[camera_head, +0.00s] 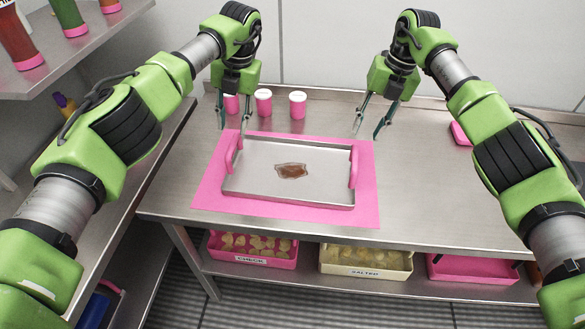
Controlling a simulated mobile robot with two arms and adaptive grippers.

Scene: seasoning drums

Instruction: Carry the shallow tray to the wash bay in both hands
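The shallow tray (262,187) is a flat metal tray with a pink handle at each end, and it lies on a pink mat (217,201) on the steel table. A brown patch (291,171) shows on its floor. My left gripper (232,122) is open and empty above and behind the tray's left handle (231,152). My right gripper (367,122) is open and empty, above and behind the right handle (354,167). Neither gripper appears to touch the tray. I cannot pick out the wash bay for certain.
Several white-and-pink cups (298,105) stand at the table's back, close to my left gripper. Labelled bins (366,261) sit on the shelf below. Bottles (20,45) stand on a shelf at upper left.

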